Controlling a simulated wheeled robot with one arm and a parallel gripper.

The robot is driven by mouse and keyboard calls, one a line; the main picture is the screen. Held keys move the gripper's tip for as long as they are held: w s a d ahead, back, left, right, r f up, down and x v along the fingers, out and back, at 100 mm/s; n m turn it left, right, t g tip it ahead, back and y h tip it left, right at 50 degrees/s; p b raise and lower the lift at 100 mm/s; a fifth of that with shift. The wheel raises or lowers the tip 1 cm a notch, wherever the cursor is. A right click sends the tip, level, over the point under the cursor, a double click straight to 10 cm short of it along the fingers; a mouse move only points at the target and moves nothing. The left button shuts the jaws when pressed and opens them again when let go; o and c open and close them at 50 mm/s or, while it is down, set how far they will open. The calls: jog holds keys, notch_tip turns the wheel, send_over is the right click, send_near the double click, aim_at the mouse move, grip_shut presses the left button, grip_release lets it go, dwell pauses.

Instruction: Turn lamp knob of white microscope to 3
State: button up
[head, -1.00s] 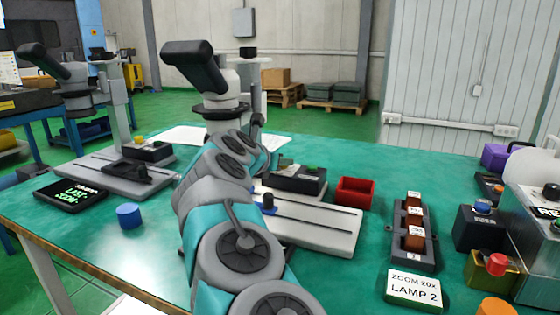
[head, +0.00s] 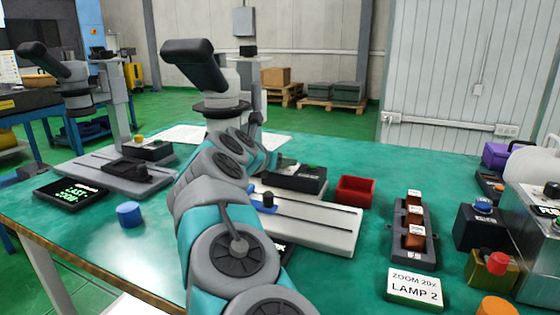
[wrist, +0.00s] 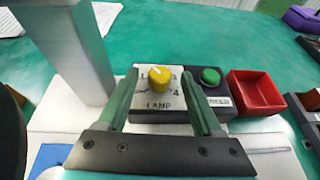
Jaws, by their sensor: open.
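The white microscope (head: 320,228) stands mid-table, its dark eyepiece tube (head: 195,65) above my arm. In the wrist view, its yellow lamp knob (wrist: 158,79) sits on a pale panel marked LAMP (wrist: 158,105). A 3 and a 4 show right of the knob; its small pale mark seems to point toward the top, and the number there is hidden or unreadable. My gripper (wrist: 159,78) is open, one green finger on each side of the knob, without visible contact. In the head view my arm hides the knob.
A green button (wrist: 210,76) and red bin (wrist: 255,92) lie right of the knob; the microscope's post (wrist: 78,55) rises on the left. A card (head: 414,287) reads ZOOM 20x, LAMP 2. A grey microscope (head: 110,175) and blue cylinder (head: 130,214) stand left.

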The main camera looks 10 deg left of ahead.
jog(key=shift+b+v, duration=0.45)
jog(key=shift+v, duration=3.1)
